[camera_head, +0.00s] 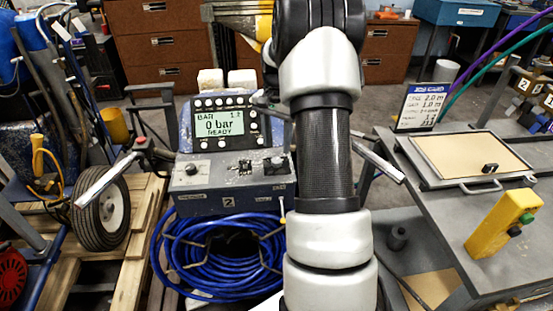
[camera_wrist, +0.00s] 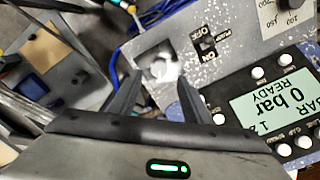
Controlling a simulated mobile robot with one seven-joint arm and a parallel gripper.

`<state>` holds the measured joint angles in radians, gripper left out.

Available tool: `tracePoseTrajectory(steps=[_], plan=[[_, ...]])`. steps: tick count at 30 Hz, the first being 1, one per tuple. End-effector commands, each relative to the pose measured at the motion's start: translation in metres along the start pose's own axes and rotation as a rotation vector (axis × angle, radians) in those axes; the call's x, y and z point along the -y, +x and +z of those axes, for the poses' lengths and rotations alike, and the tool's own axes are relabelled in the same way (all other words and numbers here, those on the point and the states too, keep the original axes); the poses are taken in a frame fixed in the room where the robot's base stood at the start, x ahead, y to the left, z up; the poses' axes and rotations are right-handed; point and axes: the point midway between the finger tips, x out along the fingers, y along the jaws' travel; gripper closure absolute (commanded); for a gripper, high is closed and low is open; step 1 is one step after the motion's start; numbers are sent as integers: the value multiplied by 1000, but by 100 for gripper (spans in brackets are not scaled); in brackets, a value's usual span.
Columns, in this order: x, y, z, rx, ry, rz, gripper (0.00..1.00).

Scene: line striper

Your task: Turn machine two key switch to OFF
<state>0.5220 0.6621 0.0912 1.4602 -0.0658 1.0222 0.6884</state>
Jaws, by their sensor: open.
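Machine two (camera_head: 228,201) has a grey sloped control panel, marked 2, below a lit display (camera_head: 218,124) reading 0 bar READY. In the head view, a small pale knob (camera_head: 277,161) sits at the panel's right end, partly beside my arm. In the wrist view, what looks like the key switch (camera_wrist: 161,68) is a blurred whitish shape on a light plate. My gripper (camera_wrist: 157,82) is open, with its dark fingers either side of that shape in the picture. I cannot tell whether they touch it. The key's exact direction is unclear. My gripper is not clearly seen in the head view.
A black PUMP toggle switch (camera_wrist: 207,46) with OFF and ON labels stands close to the right finger. A coiled blue hose (camera_head: 215,262) hangs under the panel. A grey bench (camera_head: 450,215) with a yellow control box (camera_head: 502,222) stands at right.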

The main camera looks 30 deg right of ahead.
Motion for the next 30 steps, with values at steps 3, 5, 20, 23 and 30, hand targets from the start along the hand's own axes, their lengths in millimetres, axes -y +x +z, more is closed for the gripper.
tracePoseTrajectory(steps=[3, 5, 20, 23, 30], plan=[[-1, 27, 0, 3, 2, 2, 55], [-1, 36, 0, 2, 2, 1, 55], [0, 60, 0, 0, 0, 0, 55], [0, 60, 0, 0, 0, 0, 62], [0, 59, 0, 0, 0, 0, 96]])
